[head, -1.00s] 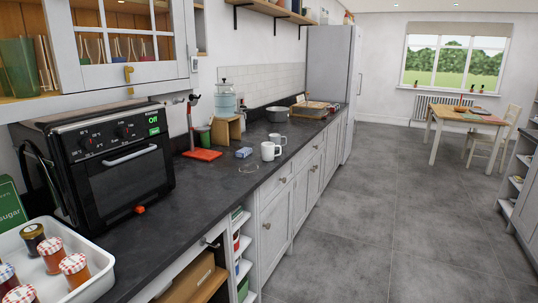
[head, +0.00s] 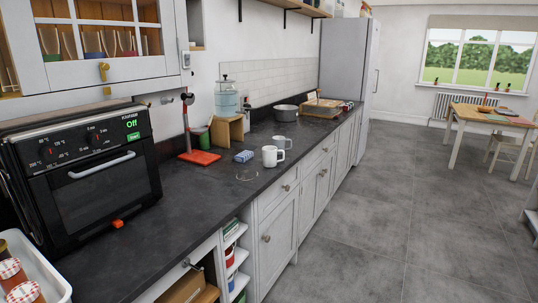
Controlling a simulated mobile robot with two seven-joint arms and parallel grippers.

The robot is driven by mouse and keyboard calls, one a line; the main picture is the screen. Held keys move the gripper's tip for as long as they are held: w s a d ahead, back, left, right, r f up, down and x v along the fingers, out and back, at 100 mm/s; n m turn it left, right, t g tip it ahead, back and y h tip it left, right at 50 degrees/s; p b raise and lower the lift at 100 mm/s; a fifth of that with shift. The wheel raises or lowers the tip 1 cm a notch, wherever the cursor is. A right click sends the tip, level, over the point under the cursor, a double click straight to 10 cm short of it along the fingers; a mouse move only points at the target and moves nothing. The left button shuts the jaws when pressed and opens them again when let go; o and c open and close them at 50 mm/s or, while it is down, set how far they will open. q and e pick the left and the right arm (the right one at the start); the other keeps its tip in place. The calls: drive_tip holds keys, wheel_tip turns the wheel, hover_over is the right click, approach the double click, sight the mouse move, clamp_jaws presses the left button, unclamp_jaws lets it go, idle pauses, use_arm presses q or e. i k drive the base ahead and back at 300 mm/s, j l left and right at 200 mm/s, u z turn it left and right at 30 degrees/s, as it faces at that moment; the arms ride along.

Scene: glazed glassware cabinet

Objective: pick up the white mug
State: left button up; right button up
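A white mug (head: 270,156) stands upright on the dark countertop near its front edge, in the middle of the head view. Its handle points right. A second mug (head: 280,143), light grey or white, stands just behind it and is partly hidden by it. Neither of my grippers shows in the head view, and nothing is seen touching the mugs.
A small blue-and-white box (head: 244,156) lies left of the mugs. A red-based stand (head: 199,157) and a wooden stand with a water dispenser (head: 227,98) are farther left. A black oven (head: 82,178) fills the near counter.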

sight(269, 152)
drive_tip(key=i+l+u, duration=0.1)
drive_tip(key=i+l, duration=0.2)
drive_tip(key=i+l+u, duration=0.1)
drive_tip(key=i+l, duration=0.25)
drive_tip(key=i+l+u, duration=0.1)
drive_tip(key=i+l, duration=0.2)
drive_tip(key=i+l+u, duration=0.1)
drive_tip(key=i+l, duration=0.2)
drive_tip(key=l, duration=0.15)
drive_tip(key=i+l+u, duration=0.1)
drive_tip(key=i+l, duration=0.2)
drive_tip(key=l, duration=0.15)
drive_tip(key=i+l+u, duration=0.1)
drive_tip(key=i+l, duration=0.15)
drive_tip(key=l, duration=0.15)
drive_tip(key=i+l+u, duration=0.15)
drive_tip(key=l, duration=0.3)
drive_tip(key=i+l+u, duration=0.1)
drive_tip(key=i+l, duration=0.25)
drive_tip(key=l, duration=0.15)
